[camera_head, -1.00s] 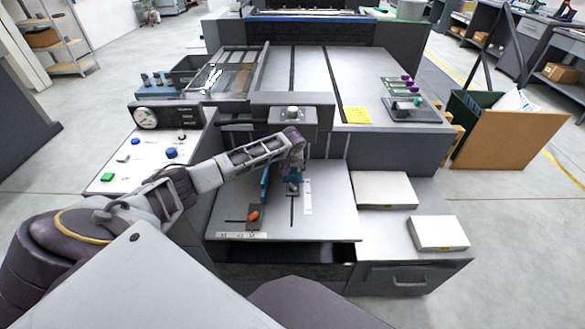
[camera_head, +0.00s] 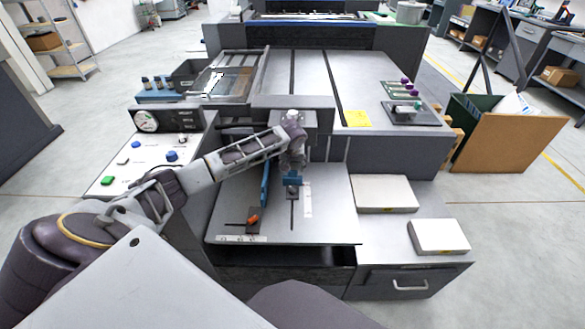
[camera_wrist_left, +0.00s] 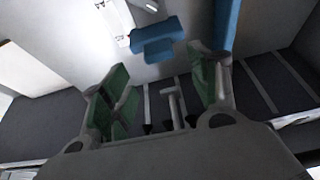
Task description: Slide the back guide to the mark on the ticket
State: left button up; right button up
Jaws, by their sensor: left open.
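The back guide is a small blue block (camera_head: 293,179) on a grey slider in the slot of the feed tray (camera_head: 330,215). A white scale strip (camera_head: 308,200) lies to its right. My left gripper (camera_head: 293,165) hangs just above and behind the blue block and partly covers the area around it. In the left wrist view the gripper's green-padded fingers (camera_wrist_left: 163,78) are apart with nothing between them. The blue block (camera_wrist_left: 155,45) shows beyond the fingertips. The yellow ticket (camera_head: 356,118) lies on the upper deck; its writing is too small to read. My right gripper is out of view.
A long blue side guide (camera_head: 265,184) with an orange knob (camera_head: 253,219) stands left of the slot. Two paper stacks (camera_head: 384,193) (camera_head: 438,236) lie on the right shelf. A control panel (camera_head: 150,160) is at left. The tray's front is clear.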

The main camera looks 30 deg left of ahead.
pick_arm(q)
jog(key=shift+v, duration=2.65)
